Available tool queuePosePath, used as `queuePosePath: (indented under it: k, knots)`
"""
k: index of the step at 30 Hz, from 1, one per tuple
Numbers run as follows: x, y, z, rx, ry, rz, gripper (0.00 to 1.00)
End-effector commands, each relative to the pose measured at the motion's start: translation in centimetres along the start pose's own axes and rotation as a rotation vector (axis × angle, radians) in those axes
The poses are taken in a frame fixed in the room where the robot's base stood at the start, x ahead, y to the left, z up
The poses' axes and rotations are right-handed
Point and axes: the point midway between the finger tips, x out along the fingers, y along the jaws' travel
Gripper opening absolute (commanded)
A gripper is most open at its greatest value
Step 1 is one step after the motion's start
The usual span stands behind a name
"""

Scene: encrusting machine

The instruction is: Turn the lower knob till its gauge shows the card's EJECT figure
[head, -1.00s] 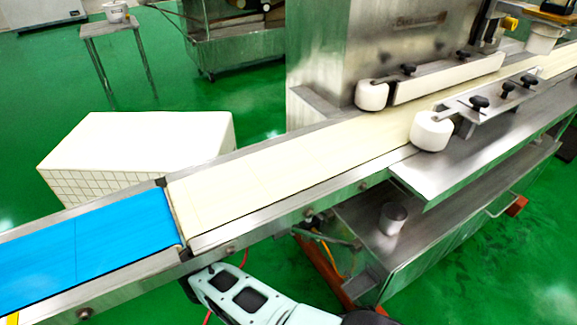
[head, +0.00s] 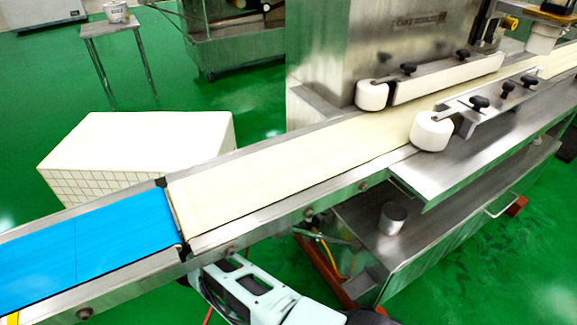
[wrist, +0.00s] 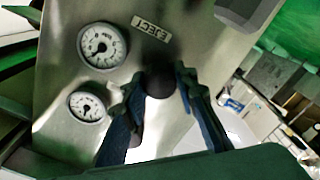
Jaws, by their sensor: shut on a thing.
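In the wrist view my gripper (wrist: 158,86) is shut on a dark round knob (wrist: 160,82) on a steel panel (wrist: 58,72). One finger is on each side of it. A label reading EJECT (wrist: 152,29) is just above the knob. To the left are a larger white dial gauge (wrist: 101,46) and a smaller one (wrist: 87,106); their needles and figures are too small to read surely. The head view does not show the knob or gauges.
In the head view a conveyor with a blue belt (head: 80,245) and a cream belt (head: 260,180) runs across above my arm. A steel housing (head: 330,60) stands behind it. A small cylinder (head: 392,218) sits on a lower steel shelf.

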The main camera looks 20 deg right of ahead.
Motion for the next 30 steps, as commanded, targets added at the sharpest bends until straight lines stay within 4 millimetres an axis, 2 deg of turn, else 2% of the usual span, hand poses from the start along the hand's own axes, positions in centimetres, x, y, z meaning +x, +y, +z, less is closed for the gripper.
queuePosePath:
  k: [18, 19, 21, 23, 30]
  knots:
    - [-0.07, -0.04, 0.00, -0.037, 0.000, -0.001, 0.02]
    - [-0.07, -0.04, 0.01, -0.037, 0.000, -0.001, 0.30]
    - [-0.07, -0.04, 0.00, -0.037, 0.000, -0.001, 0.38]
    - [-0.05, -0.03, 0.01, -0.037, 0.000, -0.001, 0.44]
    - [-0.03, -0.01, 0.00, -0.037, 0.000, 0.000, 0.44]
